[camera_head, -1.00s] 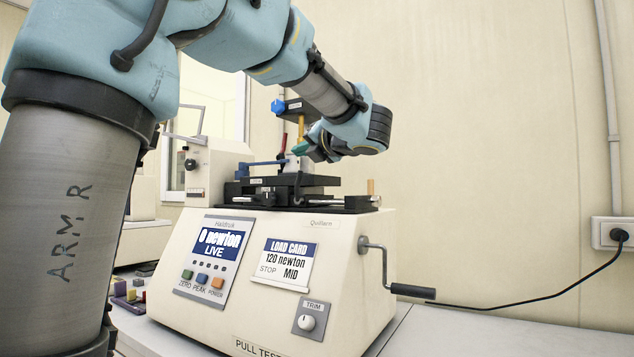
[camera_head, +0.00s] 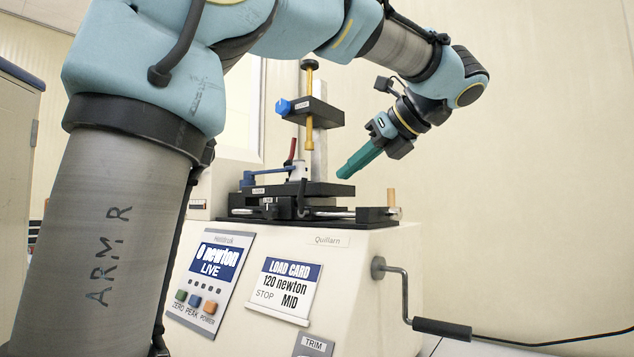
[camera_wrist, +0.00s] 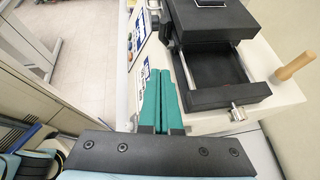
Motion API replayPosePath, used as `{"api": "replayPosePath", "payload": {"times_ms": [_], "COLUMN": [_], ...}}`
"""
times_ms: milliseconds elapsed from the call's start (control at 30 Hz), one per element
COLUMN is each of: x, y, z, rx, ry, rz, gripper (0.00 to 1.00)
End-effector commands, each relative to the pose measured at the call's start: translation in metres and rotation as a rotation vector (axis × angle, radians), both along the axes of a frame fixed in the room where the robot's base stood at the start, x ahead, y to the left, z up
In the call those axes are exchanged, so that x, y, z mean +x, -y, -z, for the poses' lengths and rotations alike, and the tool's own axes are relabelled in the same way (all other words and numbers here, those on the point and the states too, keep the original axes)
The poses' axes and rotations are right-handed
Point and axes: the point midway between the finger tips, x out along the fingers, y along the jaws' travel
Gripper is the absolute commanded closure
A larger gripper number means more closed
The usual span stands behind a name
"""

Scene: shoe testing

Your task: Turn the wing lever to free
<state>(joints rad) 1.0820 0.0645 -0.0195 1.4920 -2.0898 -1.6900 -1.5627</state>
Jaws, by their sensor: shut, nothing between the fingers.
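The pull tester (camera_head: 340,275) carries a black clamp stage (camera_head: 330,190) on top. On and around the stage show a blue lever (camera_head: 268,171), a red handle (camera_head: 292,150) and a blue knob (camera_head: 284,107) on the upper black block. I cannot tell which of these is the wing lever, and no "free" marking is readable. My gripper (camera_head: 342,174) points down-left with teal fingers together and empty, apart from the stage, at its right in the picture. In the wrist view the shut fingers (camera_wrist: 162,75) lie beside the black stage (camera_wrist: 215,75), with a small silver fitting (camera_wrist: 237,113) at its near corner.
A side crank (camera_head: 405,290) sticks out at the tester's right. A wooden peg (camera_head: 391,198) stands at the stage's right end. A yellow rod (camera_head: 310,125) rises through the upper block. The space by the wall at right is open.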

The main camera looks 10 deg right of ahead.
Motion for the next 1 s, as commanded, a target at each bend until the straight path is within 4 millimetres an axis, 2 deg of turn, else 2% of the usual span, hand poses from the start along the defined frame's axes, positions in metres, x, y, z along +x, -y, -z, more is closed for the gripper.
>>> {"api": "replayPosePath", "payload": {"times_ms": [300,500,700,1000], "x": [0.047,0.071,0.081,0.081], "y": [-0.034,-0.047,-0.053,-0.053], "z": [0.030,0.023,0.022,0.023], "rx": [0.002,0.001,0.000,0.000], "ry": [-0.001,0.000,0.000,0.000], "rz": [-0.002,0.000,0.001,0.001], "gripper": [1.00,1.00,1.00,1.00]}}
